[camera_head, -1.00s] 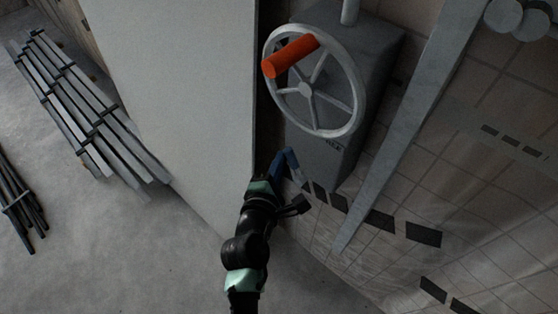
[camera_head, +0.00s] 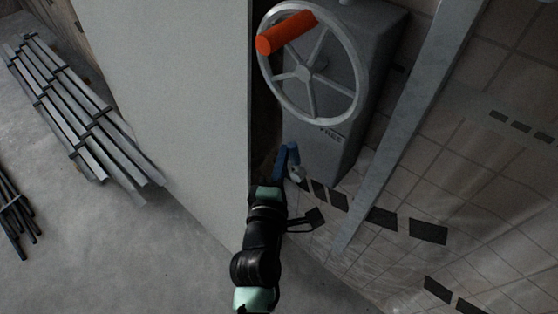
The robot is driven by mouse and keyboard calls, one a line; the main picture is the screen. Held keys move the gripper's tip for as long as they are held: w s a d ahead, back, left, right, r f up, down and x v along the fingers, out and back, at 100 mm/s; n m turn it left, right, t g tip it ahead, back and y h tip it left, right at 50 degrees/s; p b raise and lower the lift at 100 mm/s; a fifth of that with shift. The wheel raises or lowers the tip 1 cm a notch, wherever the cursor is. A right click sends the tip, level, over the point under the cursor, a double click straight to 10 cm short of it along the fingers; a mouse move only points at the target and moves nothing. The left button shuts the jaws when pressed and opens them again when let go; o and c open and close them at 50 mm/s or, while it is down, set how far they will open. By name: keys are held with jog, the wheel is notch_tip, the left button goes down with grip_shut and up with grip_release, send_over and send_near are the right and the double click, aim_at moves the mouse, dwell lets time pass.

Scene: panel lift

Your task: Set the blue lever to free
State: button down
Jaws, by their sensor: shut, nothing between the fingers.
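The blue lever (camera_head: 292,154) is low on the left side of the grey winch housing (camera_head: 335,150). A dark label that seems to read "FREE" is on the housing just above and to the right of it. My gripper (camera_head: 278,181) is at the lever's lower left, its fingers shut and mostly hidden by the wrist. Nothing shows held in it. It looks very close to the lever; I cannot tell if they touch. A pale rounded piece (camera_head: 298,173) shows just below the lever.
A grey handwheel (camera_head: 305,73) with an orange handle (camera_head: 287,32) is above the lever. A large pale panel (camera_head: 185,90) stands close on the left. A sloping metal beam (camera_head: 400,130) is on the right. Bundled metal bars (camera_head: 85,120) lie on the floor far left.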

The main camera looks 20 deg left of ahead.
aim_at(298, 170)
jog(key=m+b, duration=0.1)
jog(key=b, duration=0.1)
jog(key=d+m+t+b, duration=0.1)
jog(key=b, duration=0.1)
jog(key=d+m+b, duration=0.1)
jog(key=b, duration=0.1)
jog(key=shift+s+d+f+t, duration=0.15)
jog(key=shift+s+f+t, duration=0.15)
jog(key=shift+t, duration=0.1)
jog(key=m+b, duration=0.1)
jog(key=b, duration=0.2)
jog(key=d+m+t+b, duration=0.1)
jog(key=b, duration=0.2)
jog(key=shift+s+d+m, duration=0.15)
jog(key=shift+s+m, duration=0.15)
jog(key=shift+m, duration=0.1)
jog(key=m+b, duration=0.1)
jog(key=b, duration=0.1)
jog(key=d+m+t+b, duration=0.1)
jog(key=b, duration=0.2)
jog(key=shift+s+r, duration=0.2)
jog(key=shift+r+m+h+b, duration=0.1)
jog(key=shift+m+h+b, duration=0.2)
jog(key=shift+h, duration=0.1)
